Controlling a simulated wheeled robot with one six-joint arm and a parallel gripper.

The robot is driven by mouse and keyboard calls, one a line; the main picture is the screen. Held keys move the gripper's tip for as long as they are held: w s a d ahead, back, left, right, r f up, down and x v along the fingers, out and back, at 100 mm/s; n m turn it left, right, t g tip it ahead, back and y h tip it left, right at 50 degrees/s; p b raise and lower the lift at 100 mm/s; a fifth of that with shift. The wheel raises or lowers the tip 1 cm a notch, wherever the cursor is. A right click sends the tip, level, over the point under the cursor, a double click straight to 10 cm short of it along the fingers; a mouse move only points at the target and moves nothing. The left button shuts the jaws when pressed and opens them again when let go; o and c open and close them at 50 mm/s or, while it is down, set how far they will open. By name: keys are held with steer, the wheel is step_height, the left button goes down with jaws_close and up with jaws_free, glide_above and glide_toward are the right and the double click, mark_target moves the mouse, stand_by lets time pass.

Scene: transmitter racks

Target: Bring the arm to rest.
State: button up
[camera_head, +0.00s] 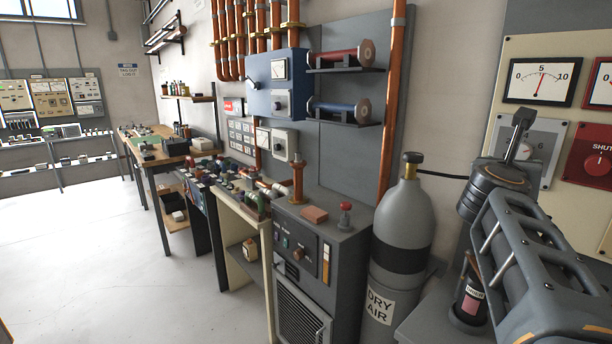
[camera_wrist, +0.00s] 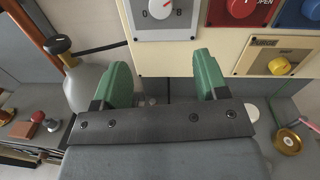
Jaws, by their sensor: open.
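My gripper (camera_wrist: 161,78) shows in the wrist view with its two green fingers spread apart and nothing between them. It is in front of a cream panel (camera_wrist: 150,52), apart from the knobs as far as I can see. In the head view my arm comes in at the right and reaches up to the same panel (camera_head: 552,50). There the fingers are mostly hidden behind my wrist.
The panel bears a grey dial (camera_wrist: 166,12), a red knob (camera_wrist: 240,8) and a yellow knob (camera_wrist: 279,66). A grey gas cylinder (camera_head: 403,222) stands left of my arm, beside a grey cabinet (camera_head: 345,270). A dark bottle (camera_head: 468,300) is close below my arm. Open floor (camera_head: 90,260) lies left.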

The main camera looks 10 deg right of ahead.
steer(key=w+a+f+n+t+y+p, duration=0.15)
steer(key=a+f+n+y, duration=0.3)
steer(key=n, duration=0.45)
steer(key=w+a+f+n+t+y+b, duration=0.1)
steer(key=w+a+f+n+y, duration=0.3)
steer(key=n, duration=0.6)
steer(key=w+a+f+n+t+y+p, duration=0.1)
steer(key=a+f+n+y, duration=0.4)
steer(key=n, duration=0.4)
steer(key=s+a+f+n+g+y+p, duration=0.1)
steer(key=s+a+f+n+g+p, duration=0.3)
steer(key=s+a+f+n+g, duration=0.6)
steer(key=s+a+f+n, duration=0.4)
steer(key=s+n, duration=0.1)
steer(key=n, duration=0.2)
steer(key=shift+f+n+p, duration=0.2)
steer(key=shift+n+p, duration=0.1)
steer(key=shift+p, duration=0.05)
steer(key=shift+a+r+g, duration=0.1)
steer(key=shift+a+g, duration=0.15)
steer(key=shift+a, duration=0.05)
steer(key=shift+c, duration=0.2)
